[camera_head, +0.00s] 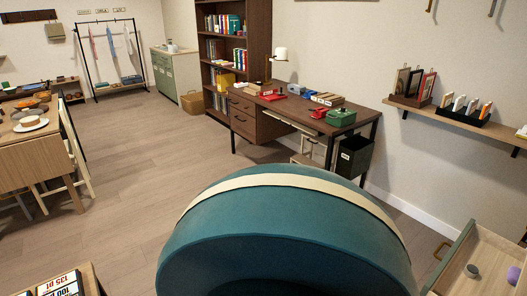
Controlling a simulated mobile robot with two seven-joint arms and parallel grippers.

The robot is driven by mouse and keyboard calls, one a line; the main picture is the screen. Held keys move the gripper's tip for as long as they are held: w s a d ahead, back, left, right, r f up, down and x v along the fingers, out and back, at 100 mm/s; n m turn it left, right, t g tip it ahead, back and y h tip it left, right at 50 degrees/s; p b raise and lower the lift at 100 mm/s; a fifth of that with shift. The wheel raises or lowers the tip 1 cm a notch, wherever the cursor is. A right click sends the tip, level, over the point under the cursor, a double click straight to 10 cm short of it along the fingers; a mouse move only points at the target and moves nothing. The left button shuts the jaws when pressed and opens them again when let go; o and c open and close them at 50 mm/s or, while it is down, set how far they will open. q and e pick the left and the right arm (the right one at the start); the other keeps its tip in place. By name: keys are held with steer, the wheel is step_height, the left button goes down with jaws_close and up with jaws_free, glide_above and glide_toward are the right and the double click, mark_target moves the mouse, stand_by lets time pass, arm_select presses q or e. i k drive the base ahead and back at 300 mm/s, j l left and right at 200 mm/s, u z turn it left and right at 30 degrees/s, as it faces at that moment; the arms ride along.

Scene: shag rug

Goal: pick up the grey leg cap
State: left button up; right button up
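A small grey round piece, which looks like the grey leg cap (472,271), lies in an open pale wooden drawer (455,262) at the lower right. A purple item (513,286), cut off by the picture's right edge, lies near it in the same drawer. Neither of my grippers is in view, so I cannot see whether they are open or shut.
A large rounded teal object with a cream band (290,225) fills the lower middle, left of the drawer. A dark wooden desk (300,108) stands behind it. A wall shelf (460,125) is at right, a table (35,165) at left. The wooden floor (140,150) between is clear.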

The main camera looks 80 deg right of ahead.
mark_target(470, 271)
steer(key=l+z, duration=0.1)
steer(key=z, duration=4.25)
steer(key=i+j, duration=0.2)
steer(key=i, duration=0.15)
steer(key=i+j, duration=0.2)
steer(key=i+j+z, duration=0.15)
steer(key=i+j, duration=0.65)
steer(key=j, duration=0.15)
steer(key=i+j+z, duration=0.1)
steer(key=i+j, duration=0.45)
steer(key=i, duration=0.15)
